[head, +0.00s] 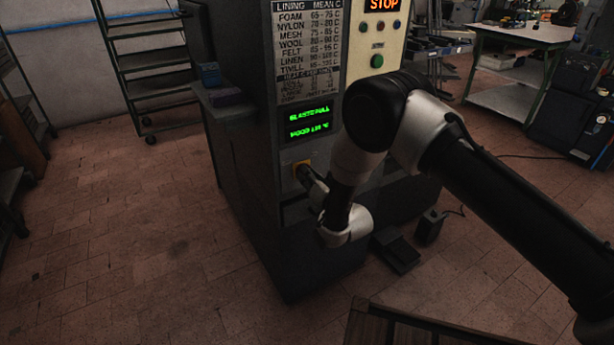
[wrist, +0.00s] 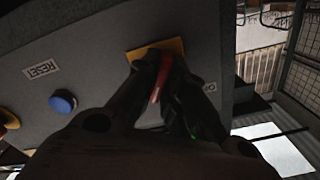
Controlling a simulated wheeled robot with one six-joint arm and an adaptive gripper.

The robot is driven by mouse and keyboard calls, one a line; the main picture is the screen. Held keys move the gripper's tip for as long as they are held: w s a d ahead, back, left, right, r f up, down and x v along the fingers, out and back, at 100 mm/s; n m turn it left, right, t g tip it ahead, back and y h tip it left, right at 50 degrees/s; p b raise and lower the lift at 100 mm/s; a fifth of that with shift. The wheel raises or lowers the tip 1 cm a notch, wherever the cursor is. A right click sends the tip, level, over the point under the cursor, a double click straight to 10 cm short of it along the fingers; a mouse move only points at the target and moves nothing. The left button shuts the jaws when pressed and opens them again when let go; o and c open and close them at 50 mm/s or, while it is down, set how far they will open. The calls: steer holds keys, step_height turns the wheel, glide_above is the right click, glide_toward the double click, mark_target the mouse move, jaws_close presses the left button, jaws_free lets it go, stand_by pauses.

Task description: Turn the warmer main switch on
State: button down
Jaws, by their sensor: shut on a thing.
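The main switch has a red handle (wrist: 160,78) on a yellow plate (wrist: 143,52) on the grey press cabinet (wrist: 95,55). In the wrist view my gripper (wrist: 165,85) has its dark fingers on either side of the red handle, shut on it. The fingers hide part of the handle and plate. A small light label (wrist: 209,87) beside the plate is partly covered. In the head view the yellow plate (head: 302,163) shows small on the cabinet front below the green display, with my gripper (head: 307,173) against it. The handle itself cannot be made out there.
A blue button (wrist: 63,101) and a RESET label (wrist: 41,69) are beside the switch. The lit green display (head: 309,121) and a STOP sign (head: 382,5) are above. A pedal (head: 397,254) lies on the floor by the cabinet. Floor at left is clear.

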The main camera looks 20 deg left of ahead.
steer(key=shift+m, duration=1.2)
steer(key=c, duration=1.5)
jaws_free()
steer(key=v, duration=1.2)
